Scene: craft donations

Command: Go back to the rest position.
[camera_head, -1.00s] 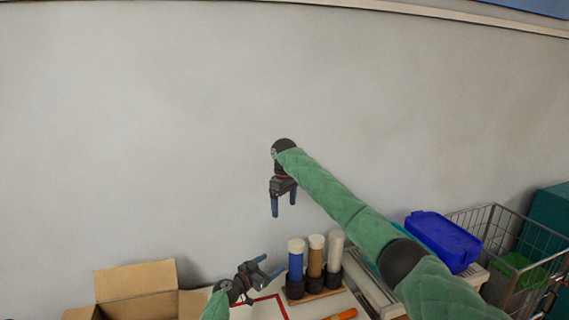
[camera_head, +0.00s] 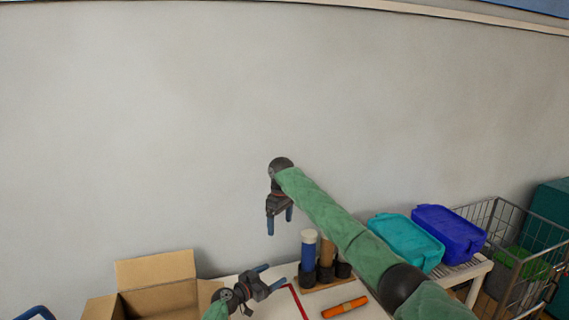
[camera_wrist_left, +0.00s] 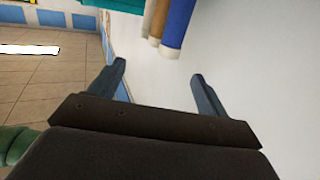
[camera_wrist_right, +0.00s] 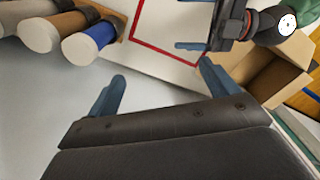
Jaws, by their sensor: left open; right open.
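My right gripper (camera_head: 280,222) hangs high in front of the wall at the middle of the head view, fingers down. It is open and empty; its spread fingers also show in the right wrist view (camera_wrist_right: 160,90). My left gripper (camera_head: 272,277) is low, above the white table (camera_head: 240,283), pointing right. It is open and empty, as its parted fingers show in the left wrist view (camera_wrist_left: 160,85). Neither gripper touches anything that I can see.
Capped tubes, one blue (camera_head: 308,258), stand in a rack right of my left gripper. An orange tube (camera_head: 345,307) lies on the table. An open cardboard box (camera_head: 155,271) is at left. Teal (camera_head: 408,240) and blue bins (camera_head: 450,232) and a wire cart (camera_head: 520,262) are at right.

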